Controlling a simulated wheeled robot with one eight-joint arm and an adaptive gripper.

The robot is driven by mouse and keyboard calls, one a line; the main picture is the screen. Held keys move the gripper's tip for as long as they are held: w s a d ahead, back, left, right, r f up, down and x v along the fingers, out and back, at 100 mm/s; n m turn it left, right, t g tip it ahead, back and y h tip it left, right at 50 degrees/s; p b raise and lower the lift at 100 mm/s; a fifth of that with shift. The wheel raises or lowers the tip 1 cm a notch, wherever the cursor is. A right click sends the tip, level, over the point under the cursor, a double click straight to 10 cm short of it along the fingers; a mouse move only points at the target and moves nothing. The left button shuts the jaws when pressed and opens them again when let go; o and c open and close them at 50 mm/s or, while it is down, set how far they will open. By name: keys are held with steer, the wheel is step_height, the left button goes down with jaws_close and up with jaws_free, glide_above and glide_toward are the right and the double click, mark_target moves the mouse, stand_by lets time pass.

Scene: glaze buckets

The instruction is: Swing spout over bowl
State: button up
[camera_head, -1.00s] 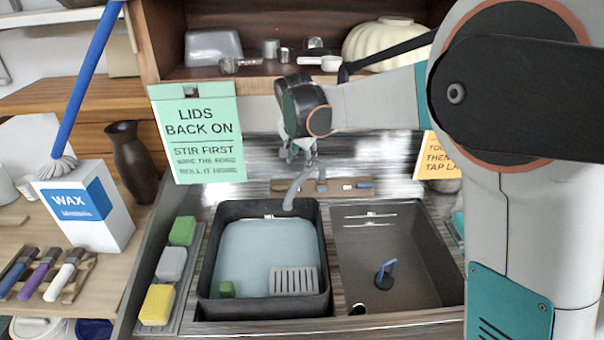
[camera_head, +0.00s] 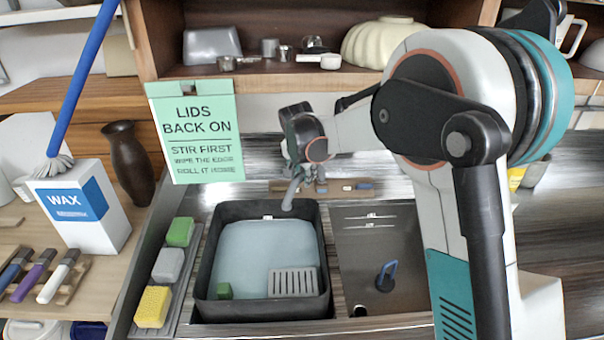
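The grey spout (camera_head: 292,190) rises behind the sinks, and its curved tip hangs over the back edge of the black bowl (camera_head: 205,262) in the left basin. The bowl holds pale blue water. My gripper (camera_head: 300,170) is small and far off, at the back of the sink just above the spout. My wrist partly hides the spout's upper part. I cannot tell whether the fingers touch it or how far they are apart. The right basin (camera_head: 365,245) is empty apart from a blue-handled plug and a dark drain hole.
Green, grey and yellow sponges (camera_head: 153,307) lie on a rack left of the bowl. A green sign (camera_head: 196,130) hangs behind. A wax box (camera_head: 82,208) and a dark vase (camera_head: 130,163) stand at left. My arm fills the right side.

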jaws_close()
steer(key=shift+d, duration=0.1)
